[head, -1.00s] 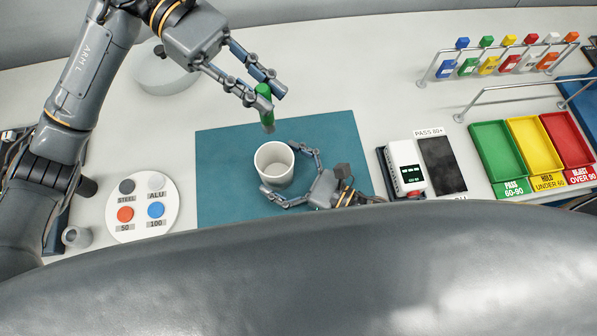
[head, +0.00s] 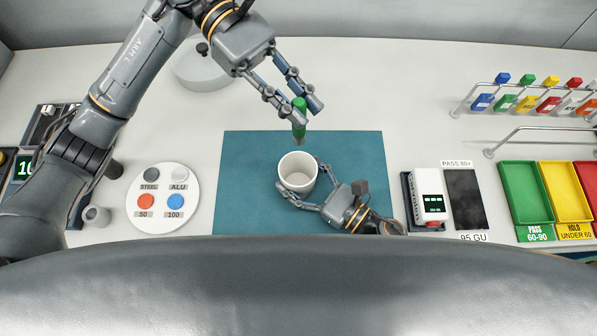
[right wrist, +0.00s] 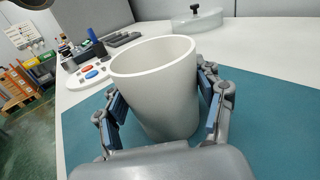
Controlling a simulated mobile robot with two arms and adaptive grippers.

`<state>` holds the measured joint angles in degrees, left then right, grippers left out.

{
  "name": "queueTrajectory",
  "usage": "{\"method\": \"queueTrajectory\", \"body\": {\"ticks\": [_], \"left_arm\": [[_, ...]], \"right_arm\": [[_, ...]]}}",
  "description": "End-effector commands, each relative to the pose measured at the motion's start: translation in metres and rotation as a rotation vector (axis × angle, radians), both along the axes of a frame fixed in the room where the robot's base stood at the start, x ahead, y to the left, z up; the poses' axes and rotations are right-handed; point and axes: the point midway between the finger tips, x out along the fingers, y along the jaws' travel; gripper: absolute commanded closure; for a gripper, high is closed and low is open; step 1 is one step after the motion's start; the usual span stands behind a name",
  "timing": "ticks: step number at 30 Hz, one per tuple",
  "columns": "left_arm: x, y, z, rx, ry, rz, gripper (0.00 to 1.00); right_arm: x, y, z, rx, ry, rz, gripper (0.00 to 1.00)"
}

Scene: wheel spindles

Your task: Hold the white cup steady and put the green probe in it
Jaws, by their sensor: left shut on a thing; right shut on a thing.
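The white cup (head: 297,184) stands upright on the teal mat, its opening facing up and empty inside. My right gripper (head: 303,178) is shut on the cup, one finger on each side; in the right wrist view the cup (right wrist: 155,90) sits between both fingers. My left gripper (head: 304,108) is shut on the green probe (head: 299,118), above and on the far side of the cup. The probe hangs nearly upright with its grey tip down, apart from the cup.
The teal mat (head: 248,190) has free room around the cup. A white disc (head: 162,200) with coloured buttons is at the left, a round lidded grey-white block (head: 203,72) at the back. A white meter (head: 430,198) and coloured trays (head: 526,192) are at the right.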

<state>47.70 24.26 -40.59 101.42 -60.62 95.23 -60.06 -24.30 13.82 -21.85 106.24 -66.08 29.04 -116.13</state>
Motion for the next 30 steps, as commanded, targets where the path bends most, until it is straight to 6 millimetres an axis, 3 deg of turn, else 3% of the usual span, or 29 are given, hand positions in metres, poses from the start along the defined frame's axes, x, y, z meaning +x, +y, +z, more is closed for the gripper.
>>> {"method": "queueTrajectory", "body": {"ticks": [30], "left_arm": [[0.000, 0.000, -0.072, 0.001, 0.003, 0.001, 1.00]], "right_arm": [[0.000, 0.000, 0.000, 0.000, 0.000, 0.000, 0.62]]}}
